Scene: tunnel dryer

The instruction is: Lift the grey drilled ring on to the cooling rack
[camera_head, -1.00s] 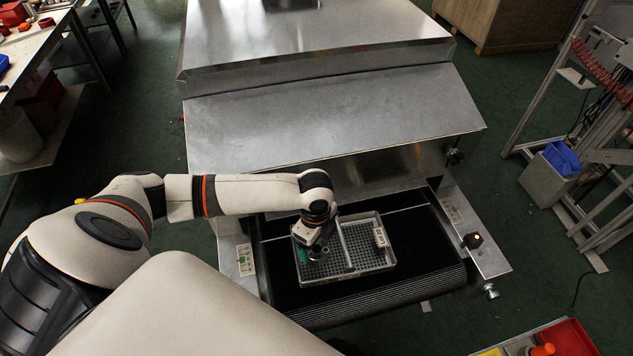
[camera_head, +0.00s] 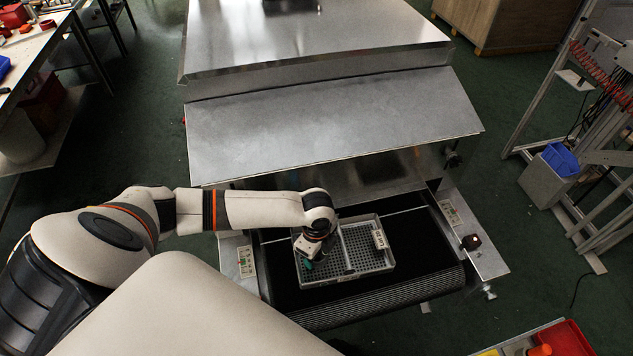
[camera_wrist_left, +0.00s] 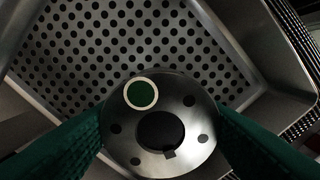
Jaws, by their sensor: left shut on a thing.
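The grey drilled ring (camera_wrist_left: 192,142) shows in the left wrist view. It is a metal disc with a dark keyed centre hole, several small holes and a green spot with a white rim. My left gripper (camera_wrist_left: 160,135) is shut on it, with a green finger at each side. In the head view my left gripper (camera_head: 307,262) points down into the left part of a perforated metal tray (camera_head: 372,269). The ring is hidden there by the gripper. I cannot tell whether it touches the tray floor. My right gripper is not in view. I cannot identify the cooling rack.
The tray rests on the black belt (camera_head: 425,240) at the mouth of the metal dryer (camera_head: 330,120). A divider splits it, and a small pale tag (camera_head: 380,239) sits at its right side. A metal frame with a blue bin (camera_head: 561,159) stands at the right.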

